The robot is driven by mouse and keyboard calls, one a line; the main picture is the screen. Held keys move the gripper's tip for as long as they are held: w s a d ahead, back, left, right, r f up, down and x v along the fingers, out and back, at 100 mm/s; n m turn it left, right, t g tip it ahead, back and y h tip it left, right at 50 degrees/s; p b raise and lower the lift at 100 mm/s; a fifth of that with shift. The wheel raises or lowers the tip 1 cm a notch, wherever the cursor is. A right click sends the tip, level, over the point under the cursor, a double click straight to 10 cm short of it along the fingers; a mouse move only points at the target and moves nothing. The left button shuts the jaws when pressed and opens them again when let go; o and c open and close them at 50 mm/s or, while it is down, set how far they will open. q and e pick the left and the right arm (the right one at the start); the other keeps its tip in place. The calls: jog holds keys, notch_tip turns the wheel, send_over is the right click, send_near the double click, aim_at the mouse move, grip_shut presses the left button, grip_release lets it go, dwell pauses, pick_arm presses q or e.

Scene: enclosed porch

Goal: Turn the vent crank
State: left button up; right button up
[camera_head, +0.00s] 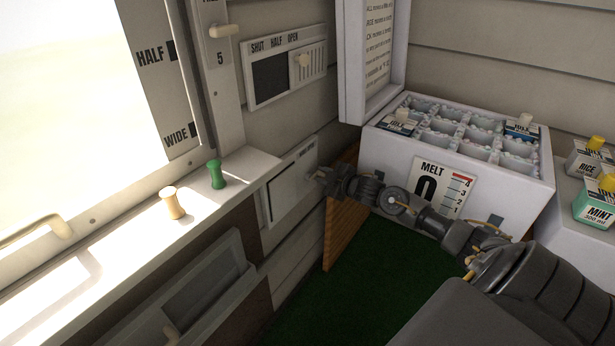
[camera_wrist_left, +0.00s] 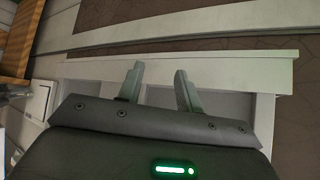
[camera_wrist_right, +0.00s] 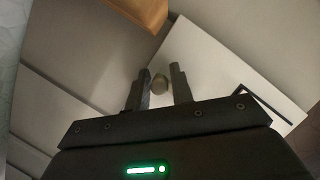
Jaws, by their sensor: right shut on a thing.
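A pale lower wall panel (camera_head: 290,187) with a small label is on the wall below the sill's right end. My right gripper (camera_head: 318,178) is at the panel's right edge. In the right wrist view, my right gripper's fingers (camera_wrist_right: 158,90) are on either side of a round, dull knob (camera_wrist_right: 159,84) in front of the white panel (camera_wrist_right: 215,70), shut on it. The knob is hidden behind the gripper in the head view. My left gripper (camera_wrist_left: 160,88) is open and empty, outside the head view.
A green peg (camera_head: 215,174) and a tan peg (camera_head: 172,203) stand on the window sill (camera_head: 250,165). Cartons (camera_head: 597,203) are at far right. A wooden board (camera_head: 340,215) stands near my gripper.

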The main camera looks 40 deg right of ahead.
jog(key=shift+r, duration=0.1)
jog(key=shift+a+r+p, duration=0.15)
jog(key=shift+r+p, duration=0.6)
jog(key=shift+p, duration=0.25)
jog(key=shift+c, duration=0.3)
jog(key=shift+a, duration=0.1)
jog(key=shift+c, duration=0.4)
